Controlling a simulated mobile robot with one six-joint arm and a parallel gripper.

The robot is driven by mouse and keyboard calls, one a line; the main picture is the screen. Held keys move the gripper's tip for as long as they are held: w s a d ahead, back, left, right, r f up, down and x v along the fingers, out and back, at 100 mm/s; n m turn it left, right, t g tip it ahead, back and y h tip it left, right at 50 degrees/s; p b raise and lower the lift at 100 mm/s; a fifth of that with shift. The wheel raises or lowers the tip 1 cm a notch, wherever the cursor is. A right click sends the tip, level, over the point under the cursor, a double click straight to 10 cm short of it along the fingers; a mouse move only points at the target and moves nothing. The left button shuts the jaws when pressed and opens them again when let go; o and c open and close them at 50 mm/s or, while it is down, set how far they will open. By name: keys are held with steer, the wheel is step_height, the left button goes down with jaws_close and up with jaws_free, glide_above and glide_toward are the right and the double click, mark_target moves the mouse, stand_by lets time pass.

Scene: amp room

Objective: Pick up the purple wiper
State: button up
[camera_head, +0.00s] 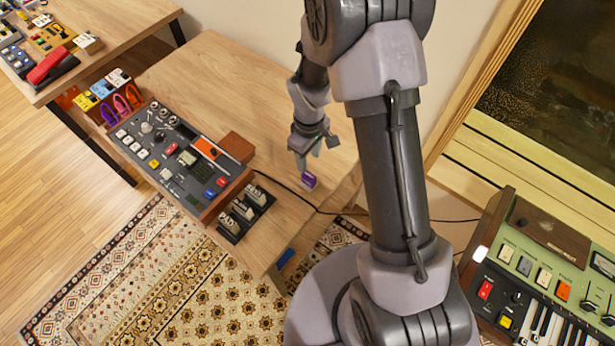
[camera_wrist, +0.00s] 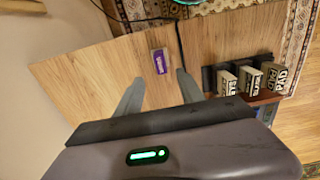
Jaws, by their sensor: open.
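The purple wiper (camera_head: 309,180) is a small purple block with a pale edge, lying on the wooden table (camera_head: 225,75). In the wrist view the wiper (camera_wrist: 160,62) lies just beyond the fingertips, roughly midway between them and nearer the right one. My gripper (camera_head: 315,150) is above the table, close to the wiper in the head view. In the wrist view my gripper (camera_wrist: 158,76) has its two fingers spread wide apart with nothing between them. The wiper is apart from both fingers as far as I can tell.
A control panel (camera_head: 170,155) with knobs and a black rack (camera_head: 245,213) of pale blocks stand left of the wiper. A brown box (camera_head: 236,147) sits nearby. A cable (camera_head: 285,187) runs along the table close to the wiper. A green keyboard (camera_head: 545,270) stands at right.

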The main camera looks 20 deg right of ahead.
mark_target(309, 175)
step_height(309, 175, down, 10)
steer(key=b, duration=0.3)
steer(key=shift+s+r, duration=0.1)
steer(key=shift+r, duration=0.15)
jaws_close()
